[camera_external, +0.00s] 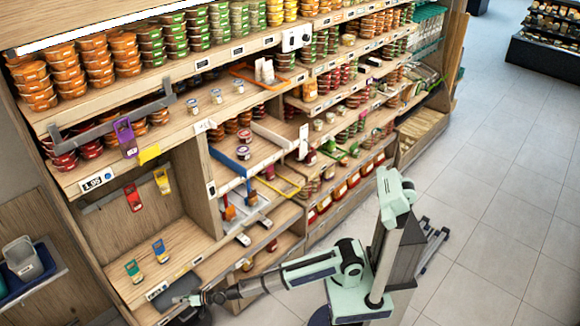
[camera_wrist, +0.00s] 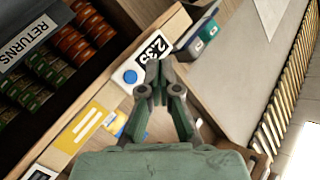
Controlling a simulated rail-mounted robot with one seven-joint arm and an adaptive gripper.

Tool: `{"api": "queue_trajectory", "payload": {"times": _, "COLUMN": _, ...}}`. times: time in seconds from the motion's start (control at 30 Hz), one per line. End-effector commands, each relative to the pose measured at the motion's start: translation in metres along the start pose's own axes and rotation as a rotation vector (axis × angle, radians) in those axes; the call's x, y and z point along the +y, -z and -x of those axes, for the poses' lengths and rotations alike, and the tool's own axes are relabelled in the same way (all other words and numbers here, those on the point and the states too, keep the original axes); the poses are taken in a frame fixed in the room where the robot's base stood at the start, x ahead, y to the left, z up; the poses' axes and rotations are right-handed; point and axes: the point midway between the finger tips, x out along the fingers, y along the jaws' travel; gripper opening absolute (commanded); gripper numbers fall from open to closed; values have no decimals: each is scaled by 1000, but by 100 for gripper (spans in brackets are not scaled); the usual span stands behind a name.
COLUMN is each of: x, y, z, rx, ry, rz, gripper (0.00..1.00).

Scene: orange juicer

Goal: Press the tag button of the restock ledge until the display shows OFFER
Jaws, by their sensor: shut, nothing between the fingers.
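A ledge edge (camera_wrist: 118,68) carries a small white display (camera_wrist: 153,48) reading 2.35 and a round blue button (camera_wrist: 130,76) beside it. The display does not read OFFER. In the external view, a display (camera_external: 157,291) sits on the front edge of the low shelf, too small to read. My gripper (camera_external: 193,299) is by that edge, close to the display's right. In the wrist view, my gripper (camera_wrist: 158,68) is shut and empty, its tips just right of the button and below the display. I cannot tell whether they touch the ledge.
A higher shelf has a second display (camera_external: 97,181) reading 1.95 with a blue button (camera_external: 109,176). A sign reading RETURNS (camera_wrist: 25,45) and stacked tins (camera_wrist: 82,38) show at left. Hanging packs (camera_external: 133,197) and standing packs (camera_external: 134,271) are near the low shelf. The floor (camera_external: 480,190) at right is clear.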

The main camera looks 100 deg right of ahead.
Motion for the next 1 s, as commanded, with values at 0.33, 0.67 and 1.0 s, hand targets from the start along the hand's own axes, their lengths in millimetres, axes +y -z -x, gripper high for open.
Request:
{"api": "queue_trajectory", "payload": {"times": 0.33, "x": 25, "y": 19, "z": -33, "rx": 2, "ry": 0, "rz": 0, "gripper": 0}}
{"api": "queue_trajectory", "payload": {"times": 0.67, "x": 32, "y": 31, "z": -44, "rx": 0, "ry": 0, "rz": 2, "gripper": 0}}
{"api": "queue_trajectory", "payload": {"times": 1.0, "x": 32, "y": 32, "z": -44, "rx": -1, "ry": 0, "rz": 1, "gripper": 0}}
